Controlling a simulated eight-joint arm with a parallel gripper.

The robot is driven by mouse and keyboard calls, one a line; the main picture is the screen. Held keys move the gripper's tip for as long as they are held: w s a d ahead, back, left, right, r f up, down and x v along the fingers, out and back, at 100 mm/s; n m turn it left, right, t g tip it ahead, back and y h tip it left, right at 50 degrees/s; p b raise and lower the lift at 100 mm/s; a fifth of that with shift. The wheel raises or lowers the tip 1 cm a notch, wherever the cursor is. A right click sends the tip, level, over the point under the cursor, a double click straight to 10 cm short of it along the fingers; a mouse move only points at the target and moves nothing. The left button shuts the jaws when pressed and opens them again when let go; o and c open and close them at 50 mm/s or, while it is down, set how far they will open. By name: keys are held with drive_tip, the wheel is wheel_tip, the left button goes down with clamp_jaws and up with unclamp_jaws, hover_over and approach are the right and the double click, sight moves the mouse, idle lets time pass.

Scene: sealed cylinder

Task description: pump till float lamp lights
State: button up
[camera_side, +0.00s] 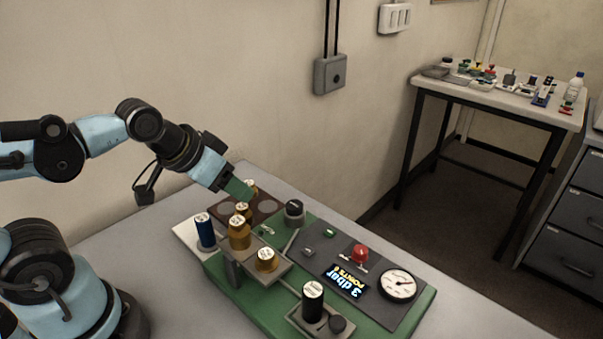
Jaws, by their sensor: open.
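A green base (425,305) on the table carries a grey panel (375,315) with a round white dial (398,284) and a lit display (346,281) that seems to read "3 dbar" and "POINTS 6". A red dome (361,253) stands behind the display. Two small greenish parts sit on the panel (308,253); I cannot tell whether either is a lamp or lit. A brass stack (239,233) and a brass disc (266,259) stand at the left. My gripper (244,189) is open over the brown tray (227,206), close by a small brass piece (251,186). Its fingertips are partly hidden.
A blue cylinder (205,231) stands at the base's left edge. Bare table lies right of the base. A side table (425,83) is far off.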

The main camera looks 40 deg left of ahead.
drive_tip(key=shift+c, duration=0.2)
clamp_jaws()
idle(1.4)
